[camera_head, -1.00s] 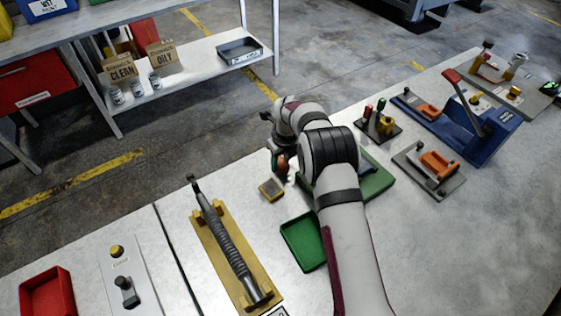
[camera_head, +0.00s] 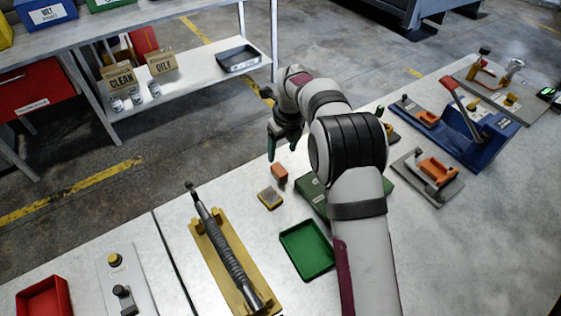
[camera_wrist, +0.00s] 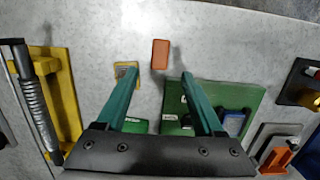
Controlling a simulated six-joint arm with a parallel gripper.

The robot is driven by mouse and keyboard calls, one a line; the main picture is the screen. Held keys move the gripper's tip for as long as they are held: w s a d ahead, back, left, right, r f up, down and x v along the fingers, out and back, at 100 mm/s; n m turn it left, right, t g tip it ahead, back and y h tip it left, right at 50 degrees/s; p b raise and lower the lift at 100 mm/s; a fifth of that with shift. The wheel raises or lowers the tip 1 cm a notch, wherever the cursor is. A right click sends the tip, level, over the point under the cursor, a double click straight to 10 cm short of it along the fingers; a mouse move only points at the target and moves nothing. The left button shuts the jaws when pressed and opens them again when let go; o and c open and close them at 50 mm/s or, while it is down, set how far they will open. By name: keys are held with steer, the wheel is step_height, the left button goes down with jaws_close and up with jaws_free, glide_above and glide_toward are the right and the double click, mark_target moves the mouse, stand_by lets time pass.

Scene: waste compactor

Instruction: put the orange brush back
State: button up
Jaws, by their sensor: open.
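A small orange block, which I take for the orange brush (camera_head: 279,172), rests on the bare grey table just left of a dark green holder board (camera_head: 312,194). The brush also shows in the wrist view (camera_wrist: 160,54), lying apart from the board, just past my fingertips. My gripper (camera_head: 279,148) is open and empty above and behind the brush, with green fingers. In the wrist view my gripper (camera_wrist: 160,74) has its fingers spread to either side of the brush's line. The board (camera_wrist: 252,96) holds a blue block (camera_wrist: 234,122) and labelled places; my arm hides part of it in the head view.
A yellow-edged block (camera_head: 270,198) lies close to the brush. An empty green tray (camera_head: 307,249) and a yellow cradle with a spring tool (camera_head: 228,250) stand nearer. A blue lever press (camera_head: 485,138) and an orange-topped fixture (camera_head: 430,172) stand at right.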

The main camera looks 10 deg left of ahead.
steer(key=s+d+r+n, duration=0.6)
steer(key=s+r, duration=0.1)
steer(key=s, duration=0.2)
steer(key=s+d+r+n, duration=0.5)
steer(key=s+d+r, duration=0.2)
steer(key=s, duration=0.2)
steer(key=s+d+f+n, duration=0.1)
steer(key=s+n, duration=0.4)
steer(key=s, duration=0.5)
steer(key=s+d+f+n+g, duration=0.1)
steer(key=s+d+f+n, duration=0.1)
steer(key=s+n, duration=0.3)
steer(key=s+d, duration=0.1)
steer(key=s, duration=0.3)
steer(key=shift+s+y, duration=0.3)
steer(key=shift+s, duration=0.05)
steer(key=shift+f, duration=0.1)
